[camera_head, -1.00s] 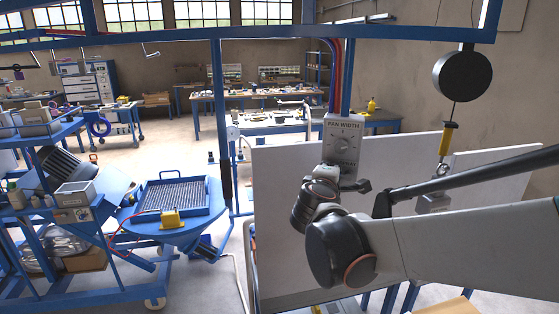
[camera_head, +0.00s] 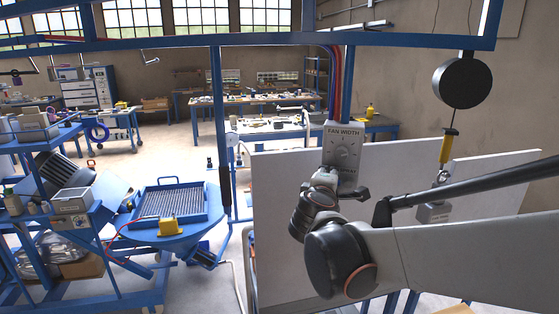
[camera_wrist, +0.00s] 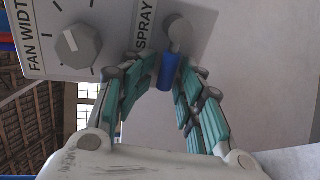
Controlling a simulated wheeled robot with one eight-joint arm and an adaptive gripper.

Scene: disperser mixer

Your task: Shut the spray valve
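The spray valve shows in the wrist view as a grey round pivot with a blue handle (camera_wrist: 168,72), beside the "SPRAY" label on the grey control box (camera_wrist: 110,18). The blue handle points down in that picture. My gripper (camera_wrist: 167,66) is open, with one teal-padded finger on each side of the handle at the fingertips. I cannot tell whether either finger touches it. In the head view the control box (camera_head: 344,148) hangs on a blue post, with my wrist in front of its lower left. The valve handle is not clear there.
A "FAN WIDTH" knob (camera_wrist: 78,45) sits on the same box, left of the valve. A white panel (camera_head: 285,185) stands behind my arm. A black disc (camera_head: 462,83) and a yellow-handled tool (camera_head: 447,147) hang at right. A blue cart (camera_head: 50,215) stands at left.

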